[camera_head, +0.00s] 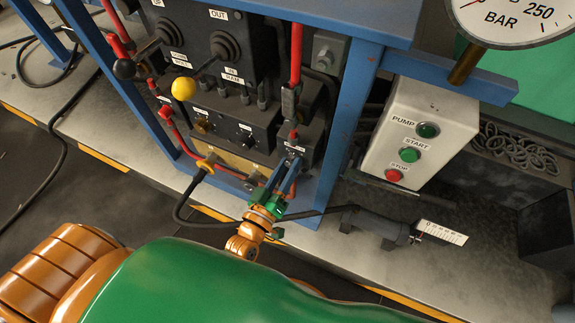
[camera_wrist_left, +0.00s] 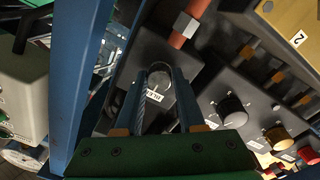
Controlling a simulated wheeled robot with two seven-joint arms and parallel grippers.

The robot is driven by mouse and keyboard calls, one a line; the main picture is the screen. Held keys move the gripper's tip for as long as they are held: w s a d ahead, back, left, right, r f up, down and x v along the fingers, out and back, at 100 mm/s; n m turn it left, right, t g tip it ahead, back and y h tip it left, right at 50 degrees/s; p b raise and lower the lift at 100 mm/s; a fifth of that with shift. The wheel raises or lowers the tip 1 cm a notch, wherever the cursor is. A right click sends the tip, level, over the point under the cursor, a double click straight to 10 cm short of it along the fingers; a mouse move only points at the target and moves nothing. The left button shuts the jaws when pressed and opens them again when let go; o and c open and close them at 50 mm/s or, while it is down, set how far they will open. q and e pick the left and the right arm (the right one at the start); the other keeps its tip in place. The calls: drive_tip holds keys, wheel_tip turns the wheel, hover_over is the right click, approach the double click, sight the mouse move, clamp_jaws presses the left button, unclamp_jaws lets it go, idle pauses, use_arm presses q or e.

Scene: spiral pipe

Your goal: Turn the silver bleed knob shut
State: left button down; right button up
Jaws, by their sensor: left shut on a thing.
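The silver bleed knob (camera_wrist_left: 160,76) sits on the face of a dark grey block, above a small white label (camera_wrist_left: 153,96) in the left wrist view. My left gripper (camera_head: 288,168) reaches the lower right of the panel in the head view. Its two blue-grey fingers stand on either side of the knob in the left wrist view, shut on it. In the head view the knob is hidden behind or between the fingers, and only the block's white label (camera_head: 295,148) shows above them. My right gripper is not in view.
A blue frame post (camera_head: 347,110) stands close right of the gripper. Red pipes (camera_head: 296,50), a yellow ball lever (camera_head: 184,88) and a yellow-handled hose fitting (camera_head: 205,163) are nearby. The pump box (camera_head: 420,130) and a pressure gauge (camera_head: 510,15) are at right.

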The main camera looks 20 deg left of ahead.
use_arm(q)
drive_tip(key=n, duration=0.4)
drive_tip(key=shift+f+n, duration=0.1)
drive_tip(key=shift+n, duration=0.2)
drive_tip(key=n, duration=0.4)
drive_tip(key=shift+d+y, duration=0.1)
drive_tip(key=shift+y, duration=0.2)
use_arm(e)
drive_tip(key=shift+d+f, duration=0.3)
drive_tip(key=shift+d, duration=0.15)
use_arm(q)
drive_tip(key=shift+n+b, duration=0.3)
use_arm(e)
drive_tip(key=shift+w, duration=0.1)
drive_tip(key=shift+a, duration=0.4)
use_arm(q)
drive_tip(key=c, duration=0.5)
unclamp_jaws()
